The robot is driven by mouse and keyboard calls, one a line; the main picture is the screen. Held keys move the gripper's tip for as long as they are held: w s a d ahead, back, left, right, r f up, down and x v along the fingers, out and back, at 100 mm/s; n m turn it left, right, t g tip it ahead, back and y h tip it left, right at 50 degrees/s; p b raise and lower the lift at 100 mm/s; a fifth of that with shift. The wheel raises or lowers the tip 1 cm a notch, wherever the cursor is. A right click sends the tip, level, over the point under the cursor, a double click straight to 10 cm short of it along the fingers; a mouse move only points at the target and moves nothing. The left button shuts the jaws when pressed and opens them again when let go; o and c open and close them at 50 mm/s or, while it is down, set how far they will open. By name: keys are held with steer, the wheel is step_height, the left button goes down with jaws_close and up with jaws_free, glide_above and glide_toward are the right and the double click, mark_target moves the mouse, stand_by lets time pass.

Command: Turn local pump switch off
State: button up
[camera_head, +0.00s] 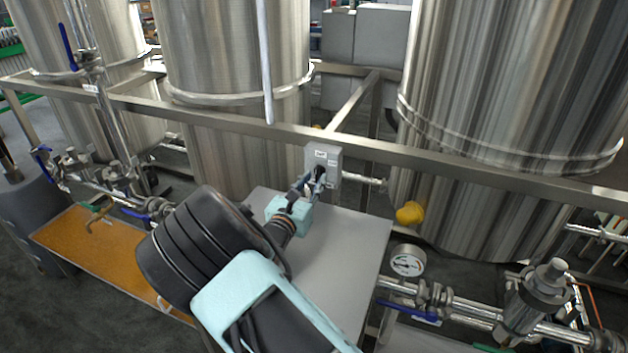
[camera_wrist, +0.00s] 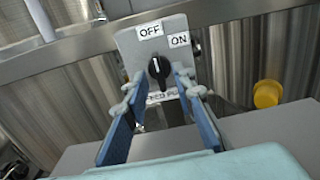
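The pump switch is a grey box (camera_wrist: 126,43) with a black rotary knob (camera_wrist: 158,71) and labels OFF and ON. The box also shows on the frame rail in the head view (camera_head: 323,156). The knob's white mark points up and slightly left, towards the OFF label (camera_wrist: 150,30); the ON label (camera_wrist: 179,40) is to its right. My gripper (camera_wrist: 159,82) is open, with one finger on each side of the knob in the wrist view. I cannot tell whether either finger touches the knob. The lower label is partly hidden by the fingers.
A horizontal steel rail (camera_head: 230,121) runs in front of large steel tanks (camera_head: 235,60). A grey panel (camera_head: 352,250) lies below the switch. A yellow knob (camera_head: 409,213), a gauge (camera_head: 407,260) and valve pipes are to the right; an orange-topped surface (camera_head: 75,240) is left.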

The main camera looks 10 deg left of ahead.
steer(key=s, duration=0.3)
steer(key=s+a, duration=0.1)
steer(key=s, duration=0.7)
steer(key=shift+a, duration=0.3)
